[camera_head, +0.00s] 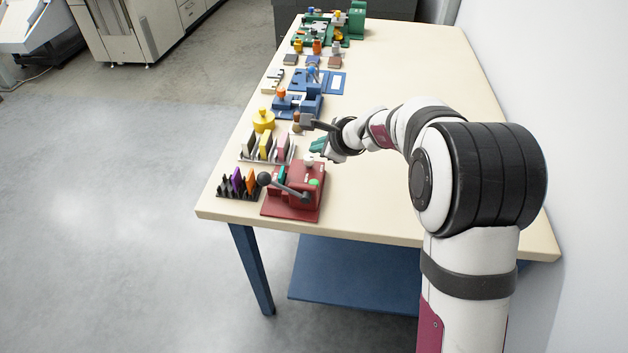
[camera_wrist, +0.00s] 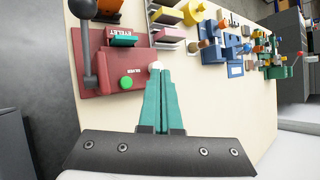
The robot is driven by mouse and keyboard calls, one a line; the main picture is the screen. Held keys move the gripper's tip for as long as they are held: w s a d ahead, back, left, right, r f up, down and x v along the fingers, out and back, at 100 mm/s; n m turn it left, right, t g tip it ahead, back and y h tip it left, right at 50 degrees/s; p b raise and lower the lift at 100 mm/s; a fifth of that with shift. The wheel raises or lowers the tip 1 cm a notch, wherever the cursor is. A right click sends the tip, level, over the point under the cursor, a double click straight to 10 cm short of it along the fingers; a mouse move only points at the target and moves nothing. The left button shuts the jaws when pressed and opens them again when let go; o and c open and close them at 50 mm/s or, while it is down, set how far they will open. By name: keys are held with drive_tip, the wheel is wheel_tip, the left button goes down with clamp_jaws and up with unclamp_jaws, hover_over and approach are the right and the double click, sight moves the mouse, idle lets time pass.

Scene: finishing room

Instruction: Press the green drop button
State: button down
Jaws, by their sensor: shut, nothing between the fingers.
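The red machine (camera_head: 293,203) stands at the near end of the table and also shows in the wrist view (camera_wrist: 95,106). Its round green button (camera_head: 314,182) is on the top face and is fully visible in the wrist view (camera_wrist: 126,82). A white round knob (camera_wrist: 156,65) sits near it, partly behind my fingertips. My gripper (camera_wrist: 162,73) has teal fingers held together with nothing between them. In the wrist view the tips overlap the machine's edge by the white knob, right of the green button. In the head view my gripper (camera_head: 318,147) is just beyond the machine; contact cannot be told.
A grey lever with a black ball (camera_head: 264,179) crosses the machine's left side. Racks of coloured pieces (camera_head: 238,184) stand left of it. A yellow knobbed piece (camera_head: 263,120) and blue fixtures (camera_head: 297,104) are farther back. The table's right side (camera_head: 440,70) is clear.

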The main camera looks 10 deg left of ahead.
wheel_tip(320, 180, down, 8)
drive_tip(key=shift+f, duration=0.25)
idle(2.1)
drive_tip(key=shift+f, duration=0.4)
drive_tip(key=shift+f, duration=0.5)
idle(0.5)
drive_tip(key=shift+r, duration=0.95)
drive_tip(key=shift+r, duration=0.1)
drive_tip(key=shift+r, duration=2.4)
